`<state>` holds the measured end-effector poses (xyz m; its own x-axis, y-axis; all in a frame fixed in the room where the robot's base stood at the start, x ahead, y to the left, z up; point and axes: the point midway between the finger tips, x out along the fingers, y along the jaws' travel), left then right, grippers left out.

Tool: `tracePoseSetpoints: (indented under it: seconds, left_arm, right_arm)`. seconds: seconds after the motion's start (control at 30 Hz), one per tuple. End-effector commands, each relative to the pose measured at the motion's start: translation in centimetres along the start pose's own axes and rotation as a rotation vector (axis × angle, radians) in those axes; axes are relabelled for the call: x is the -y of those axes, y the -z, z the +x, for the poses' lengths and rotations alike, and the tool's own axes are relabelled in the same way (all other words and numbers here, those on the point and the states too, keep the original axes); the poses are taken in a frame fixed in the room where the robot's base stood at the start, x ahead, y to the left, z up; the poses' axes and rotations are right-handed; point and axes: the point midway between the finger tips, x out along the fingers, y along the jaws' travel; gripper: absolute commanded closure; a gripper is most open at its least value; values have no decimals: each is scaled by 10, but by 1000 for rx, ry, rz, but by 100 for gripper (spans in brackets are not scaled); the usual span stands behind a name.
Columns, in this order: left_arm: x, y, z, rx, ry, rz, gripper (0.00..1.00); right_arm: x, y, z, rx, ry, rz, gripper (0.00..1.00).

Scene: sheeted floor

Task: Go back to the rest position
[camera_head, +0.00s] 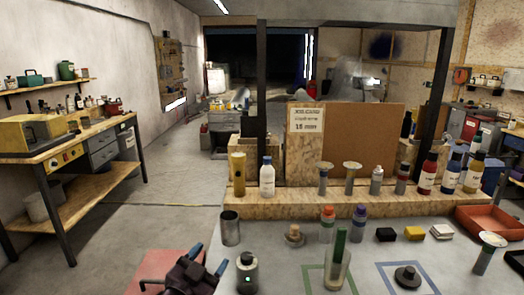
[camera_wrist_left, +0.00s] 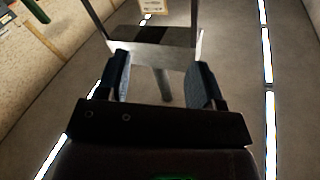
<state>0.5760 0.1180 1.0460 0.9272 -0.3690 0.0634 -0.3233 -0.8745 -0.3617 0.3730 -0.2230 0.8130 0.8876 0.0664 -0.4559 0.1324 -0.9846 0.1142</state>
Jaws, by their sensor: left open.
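My left gripper (camera_head: 208,263) shows at the bottom of the head view, left of centre, over the near left edge of the grey table. Its two blue-tipped fingers stand apart with nothing between them. In the left wrist view the same gripper (camera_wrist_left: 162,85) is open and empty, with dark blue fingers pointing away from the camera. My right gripper does not show in either view.
The grey table (camera_head: 310,245) holds a metal cup (camera_head: 230,228), a dark cylinder (camera_head: 247,273) and a clear beaker (camera_head: 337,270) near my left gripper. Bottles line a wooden ledge (camera_head: 300,202) behind. A red tray (camera_head: 485,222) is at right.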

Motion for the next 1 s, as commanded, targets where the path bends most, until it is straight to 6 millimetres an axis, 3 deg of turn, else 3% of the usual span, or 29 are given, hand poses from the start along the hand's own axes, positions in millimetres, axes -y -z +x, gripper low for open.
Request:
tracePoseSetpoints:
  seconds: [0.03,0.2,0.37,0.5,0.6,0.73,0.83,1.0]
  left_arm:
    - [2,-25,-17,60,18,-48,39]
    - [7,-94,-74,222,82,-171,39]
    - [7,-151,-139,363,149,-251,39]
    - [-1,-193,-203,492,201,-296,39]
    - [-11,-216,-245,575,225,-322,39]
    - [-27,-232,-284,652,233,-348,39]
    - [-34,-238,-302,685,235,-356,39]
    - [-37,-241,-311,702,235,-359,39]
  right_arm:
    - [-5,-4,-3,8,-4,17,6]
    - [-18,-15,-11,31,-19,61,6]
    - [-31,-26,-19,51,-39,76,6]
    - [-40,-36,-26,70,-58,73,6]
    - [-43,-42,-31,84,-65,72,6]
    - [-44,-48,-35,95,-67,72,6]
    - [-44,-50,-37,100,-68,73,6]
    - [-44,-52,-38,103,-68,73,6]
